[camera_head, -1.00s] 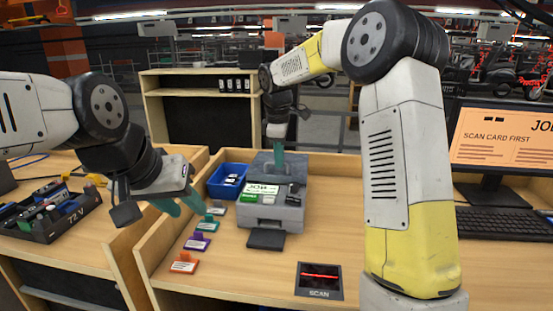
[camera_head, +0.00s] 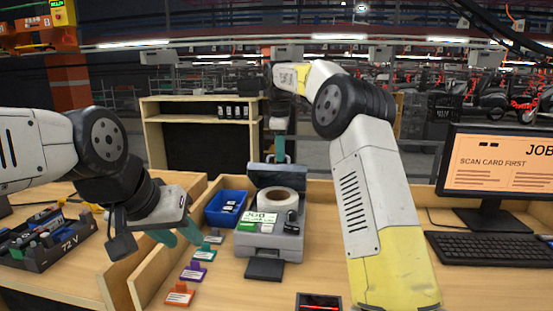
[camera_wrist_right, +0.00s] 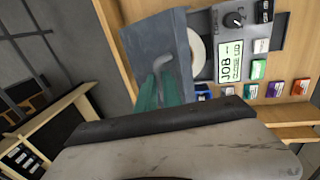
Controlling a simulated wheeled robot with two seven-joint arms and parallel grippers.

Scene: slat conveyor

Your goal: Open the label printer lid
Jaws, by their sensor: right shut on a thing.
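The grey label printer (camera_head: 268,243) stands on the workbench. Its lid (camera_head: 275,177) is raised to a steep angle at the back, and the white label roll (camera_head: 277,196) inside shows. My right gripper (camera_head: 280,150) is above and behind the lid. In the right wrist view its teal fingers (camera_wrist_right: 160,80) are shut on the lid's grey handle (camera_wrist_right: 162,62), on the outer face of the lid (camera_wrist_right: 140,42). My left gripper (camera_head: 178,233) is open and empty, left of the printer, above the bench divider.
A blue bin (camera_head: 225,208) stands left of the printer, with coloured tags (camera_head: 193,272) in front of it. A dark tool tray (camera_head: 50,242) is at far left. A monitor (camera_head: 500,170) and keyboard (camera_head: 490,247) are at right. A scan pad (camera_head: 318,302) lies at the front.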

